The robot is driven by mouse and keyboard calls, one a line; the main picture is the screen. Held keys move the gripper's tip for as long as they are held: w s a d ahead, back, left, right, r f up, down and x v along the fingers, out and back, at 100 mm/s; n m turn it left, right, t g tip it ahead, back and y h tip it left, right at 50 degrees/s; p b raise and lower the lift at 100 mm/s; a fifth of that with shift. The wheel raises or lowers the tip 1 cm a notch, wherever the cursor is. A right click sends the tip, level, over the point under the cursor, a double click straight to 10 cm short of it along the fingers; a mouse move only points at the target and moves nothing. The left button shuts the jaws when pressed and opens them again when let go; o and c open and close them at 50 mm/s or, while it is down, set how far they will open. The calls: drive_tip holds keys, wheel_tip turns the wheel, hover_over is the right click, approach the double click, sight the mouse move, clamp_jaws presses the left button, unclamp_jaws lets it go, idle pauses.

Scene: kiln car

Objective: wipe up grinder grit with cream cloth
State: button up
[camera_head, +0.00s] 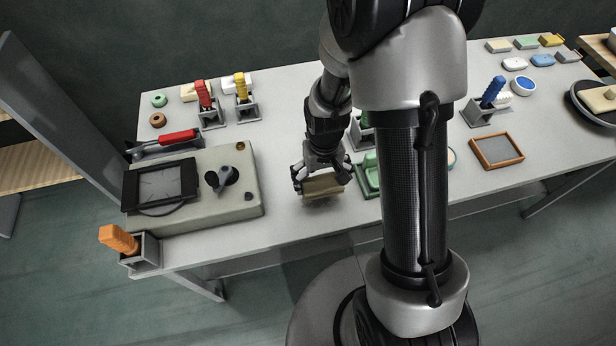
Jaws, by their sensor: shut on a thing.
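My gripper (322,178) is over the middle of the grey table, pointing down. It is shut on a tan, block-shaped thing (322,190), which looks like the folded cream cloth in shade. It is at or just above the table top; I cannot tell if it touches. The grit is not discernible; the cloth, the gripper and my arm hide part of the table. A beige machine (235,205) with a dark panel and a black knob, perhaps the grinder, stands to the left of the gripper.
A green item (370,178) is close to the right of the gripper. An orange-handled tool (118,240) stands in a holder at the front left. Red (203,94) and yellow (241,86) handles stand behind. A brown-framed tray (497,151) lies at right. My arm hides the table's middle right.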

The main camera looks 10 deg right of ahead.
drive_tip(key=shift+d, duration=0.1)
drive_tip(key=b, duration=0.4)
hover_over(321, 200)
drive_tip(key=shift+w+f, duration=0.2)
drive_tip(key=shift+f, duration=1.15)
drive_tip(key=shift+w+f, duration=0.2)
drive_tip(key=shift+f, duration=1.1)
drive_tip(key=shift+s, duration=0.15)
drive_tip(key=shift+s, duration=0.4)
drive_tip(key=shift+f+b, duration=0.8)
drive_tip(key=shift+f, duration=0.1)
drive_tip(key=shift+w, duration=0.15)
